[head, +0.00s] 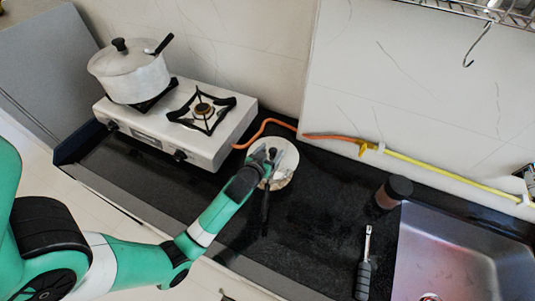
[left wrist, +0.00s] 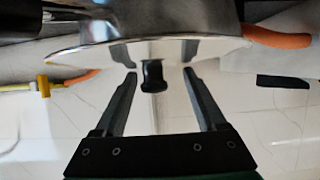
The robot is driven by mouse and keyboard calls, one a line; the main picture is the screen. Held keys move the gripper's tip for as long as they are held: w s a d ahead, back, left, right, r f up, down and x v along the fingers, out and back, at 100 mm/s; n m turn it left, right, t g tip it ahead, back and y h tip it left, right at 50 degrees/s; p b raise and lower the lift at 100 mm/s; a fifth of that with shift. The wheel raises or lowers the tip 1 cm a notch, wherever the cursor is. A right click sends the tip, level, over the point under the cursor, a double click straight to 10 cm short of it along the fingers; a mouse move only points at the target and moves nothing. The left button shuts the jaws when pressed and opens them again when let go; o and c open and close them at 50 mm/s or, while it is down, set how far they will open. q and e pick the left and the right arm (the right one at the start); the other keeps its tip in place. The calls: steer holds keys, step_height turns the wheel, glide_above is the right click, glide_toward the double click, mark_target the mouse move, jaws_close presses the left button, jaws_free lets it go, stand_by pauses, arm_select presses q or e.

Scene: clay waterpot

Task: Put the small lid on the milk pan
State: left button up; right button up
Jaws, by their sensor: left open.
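The pan's black handle (head: 265,215) points toward the front. My left gripper is open, with its fingers on either side of the knob, apart from it.
A white stove (head: 150,130) stands at the left with a large lidded pot (head: 132,78) on it. An orange hose (head: 268,123) runs behind the pan. A dark jar (head: 394,192), a black-handled utensil (head: 364,270) and a sink (head: 465,260) are at the right.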

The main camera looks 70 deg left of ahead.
arm_select(q)
steer(key=p+v, duration=0.2)
steer(key=v, duration=0.9)
steer(key=shift+s+d, duration=0.1)
